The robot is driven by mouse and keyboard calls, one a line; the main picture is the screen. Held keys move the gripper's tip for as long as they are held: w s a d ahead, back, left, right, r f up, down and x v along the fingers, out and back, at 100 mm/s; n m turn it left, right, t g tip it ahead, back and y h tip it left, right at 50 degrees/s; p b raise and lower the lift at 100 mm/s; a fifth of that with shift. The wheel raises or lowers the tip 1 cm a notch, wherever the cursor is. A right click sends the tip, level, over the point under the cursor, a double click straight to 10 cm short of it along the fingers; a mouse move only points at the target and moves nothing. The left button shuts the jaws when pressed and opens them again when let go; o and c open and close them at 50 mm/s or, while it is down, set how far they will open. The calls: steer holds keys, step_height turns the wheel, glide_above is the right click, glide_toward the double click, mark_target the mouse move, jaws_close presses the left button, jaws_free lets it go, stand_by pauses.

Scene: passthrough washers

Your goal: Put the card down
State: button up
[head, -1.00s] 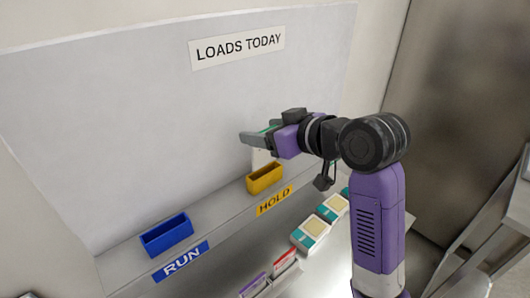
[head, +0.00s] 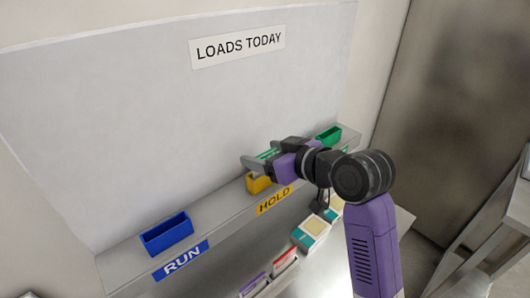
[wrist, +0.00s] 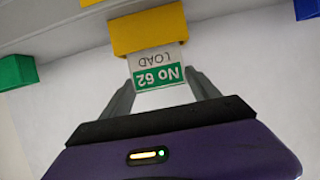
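The card (wrist: 160,75), white with a green band reading "No 62" and the word "LOAD", shows upside down in the wrist view. Its green end lies between the fingertips of my gripper (wrist: 161,78), which meet its side edges. Its other end meets the yellow holder (wrist: 150,30); how deep it sits in it is hidden.
A blue holder (head: 167,233) stands on the ledge at the left above the RUN label (head: 181,260). A green holder (head: 329,136) stands on the ledge at the right. The board (head: 130,130) rises behind. Several card boxes (head: 311,233) lie on the lower shelf.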

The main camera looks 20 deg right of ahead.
steer(key=shift+o, duration=1.1)
steer(key=shift+r, duration=0.2)
steer(key=shift+s+d+r, duration=0.1)
steer(key=shift+s+r, duration=0.05)
steer(key=shift+s, duration=0.1)
steer(key=v, duration=1.1)
steer(key=shift+s+b, duration=0.25)
steer(key=shift+b, duration=0.1)
